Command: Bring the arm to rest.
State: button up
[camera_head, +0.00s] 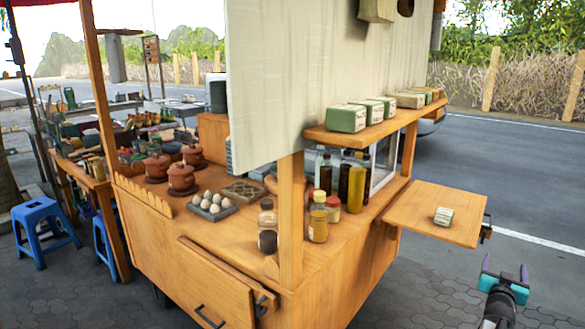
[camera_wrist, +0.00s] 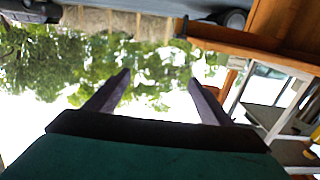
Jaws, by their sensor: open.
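My gripper (camera_head: 505,273) is at the lower right in the head view, in the air over the grey pavement beside the wooden cart (camera_head: 322,270). Its two fingers point up and stand apart, with nothing between them. In the wrist view my gripper (camera_wrist: 158,95) also shows open and empty, with trees and bright sky behind the fingers. It is apart from the side shelf (camera_head: 415,205) of the cart, to the right of and below it in the head view.
Bottles (camera_head: 318,222), eggs (camera_head: 205,203) and clay pots (camera_head: 181,178) stand on the cart's counter. Blue stools (camera_head: 43,228) are at the left. Open pavement and road lie around my gripper.

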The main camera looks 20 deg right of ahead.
jog(key=w+a+f+n+g+y, duration=0.1)
jog(key=w+a+f+y, duration=0.3)
jog(key=a+f, duration=0.6)
jog(key=w+a+f+n+g+y, duration=0.15)
jog(key=w+a+f, duration=0.35)
jog(key=a+f, duration=0.5)
jog(key=s+a+f+n+g+y+p, duration=0.1)
jog(key=a+f+n+g+y, duration=0.3)
jog(key=a+f, duration=1.3)
jog(key=s+a+f+g+y, duration=0.1)
jog(key=s+a+f, duration=0.25)
jog(key=a, duration=0.35)
jog(key=s+a+f+n+g+y, duration=0.15)
jog(key=s+a, duration=0.25)
jog(key=a, duration=0.4)
jog(key=s+a+f+g+y, duration=0.1)
jog(key=s+a+f+y, duration=0.2)
jog(key=a, duration=0.4)
jog(key=s+a+n+g, duration=0.1)
jog(key=s+a+g, duration=0.2)
jog(key=s+a, duration=0.3)
jog(key=s+a+f+n+g+p, duration=0.1)
jog(key=s+a+g, duration=0.2)
jog(key=s, duration=1)
jog(key=a, duration=0.3)
jog(key=shift+a+n, duration=0.3)
jog(key=shift+n, duration=0.1)
